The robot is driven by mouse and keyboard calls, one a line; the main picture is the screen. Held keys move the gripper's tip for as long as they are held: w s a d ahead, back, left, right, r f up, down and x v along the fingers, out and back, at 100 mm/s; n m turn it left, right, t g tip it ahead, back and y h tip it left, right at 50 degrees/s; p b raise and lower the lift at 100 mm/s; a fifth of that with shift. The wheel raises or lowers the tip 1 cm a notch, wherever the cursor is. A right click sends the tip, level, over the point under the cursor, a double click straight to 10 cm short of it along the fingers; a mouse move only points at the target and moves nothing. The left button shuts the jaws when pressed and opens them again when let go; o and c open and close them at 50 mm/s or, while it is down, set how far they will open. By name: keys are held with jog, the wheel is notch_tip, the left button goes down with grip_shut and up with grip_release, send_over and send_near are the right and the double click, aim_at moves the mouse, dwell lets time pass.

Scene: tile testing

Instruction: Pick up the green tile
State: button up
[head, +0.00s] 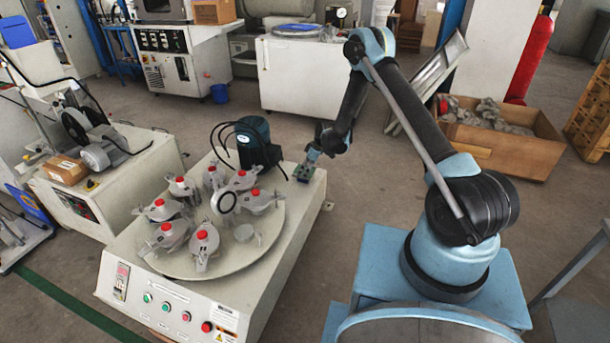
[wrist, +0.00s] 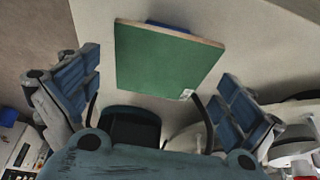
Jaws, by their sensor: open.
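The green tile (wrist: 165,60) has a flat green face with a thin tan edge and a small pale mark at one corner. In the wrist view it lies ahead of my gripper (wrist: 158,88), between the two spread blue-padded fingers. Something blue shows just behind its far edge. In the head view, my gripper (head: 309,160) is above the back right corner of the machine top, over a small dark green patch that appears to be the tile (head: 303,174). The gripper is open; I see no finger contact with the tile.
The tile testing machine (head: 285,235) carries a round turntable (head: 262,243) with several red-capped clamps. A dark motor housing with black cables (head: 255,145) stands just left of my gripper. An open wooden crate (head: 500,148) is on the floor behind.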

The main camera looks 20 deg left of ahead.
jog(key=c, duration=1.1)
notch_tip(320, 180, up, 10)
